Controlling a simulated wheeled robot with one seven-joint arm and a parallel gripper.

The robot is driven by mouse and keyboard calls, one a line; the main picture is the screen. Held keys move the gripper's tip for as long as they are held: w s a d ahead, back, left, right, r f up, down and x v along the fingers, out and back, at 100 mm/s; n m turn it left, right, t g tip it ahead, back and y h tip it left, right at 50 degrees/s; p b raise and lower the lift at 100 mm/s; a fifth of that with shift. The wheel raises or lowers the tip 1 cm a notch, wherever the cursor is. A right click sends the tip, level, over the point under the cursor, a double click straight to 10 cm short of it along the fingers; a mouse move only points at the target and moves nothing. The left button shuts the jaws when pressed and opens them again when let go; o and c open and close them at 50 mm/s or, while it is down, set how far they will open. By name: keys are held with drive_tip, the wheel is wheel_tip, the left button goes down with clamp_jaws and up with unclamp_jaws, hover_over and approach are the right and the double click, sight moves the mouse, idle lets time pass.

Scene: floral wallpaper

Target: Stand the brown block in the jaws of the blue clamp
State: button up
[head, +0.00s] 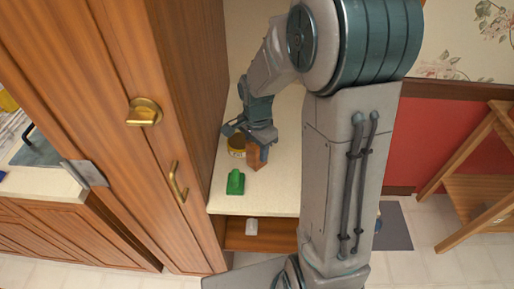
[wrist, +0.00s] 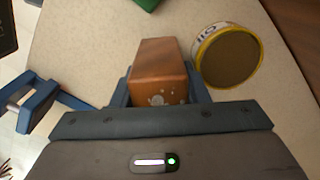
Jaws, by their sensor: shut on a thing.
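The brown block (head: 255,158) is a wood-coloured block at the end of my arm over the pale counter; it also shows in the wrist view (wrist: 160,65). My gripper (wrist: 160,92) is shut on it, with a finger on each side. In the head view my gripper (head: 257,143) points down and the block looks tilted. I cannot tell whether the block touches the counter. The blue clamp (wrist: 38,98) lies left of the block in the wrist view, apart from it, partly cut by the frame edge. I cannot make out the clamp in the head view, where my arm blocks much.
A yellow-rimmed can (wrist: 230,57) stands close beside the block. A green object (head: 235,182) is near the counter's (head: 275,200) front. A tall wooden cabinet (head: 185,110) borders the counter at left. A wooden stand (head: 480,170) is at right.

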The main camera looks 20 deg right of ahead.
drive_tip(key=shift+f, duration=0.25)
drive_tip(key=shift+f, duration=0.2)
drive_tip(key=o, duration=0.7)
drive_tip(key=shift+r, duration=0.1)
drive_tip(key=shift+o, duration=0.2)
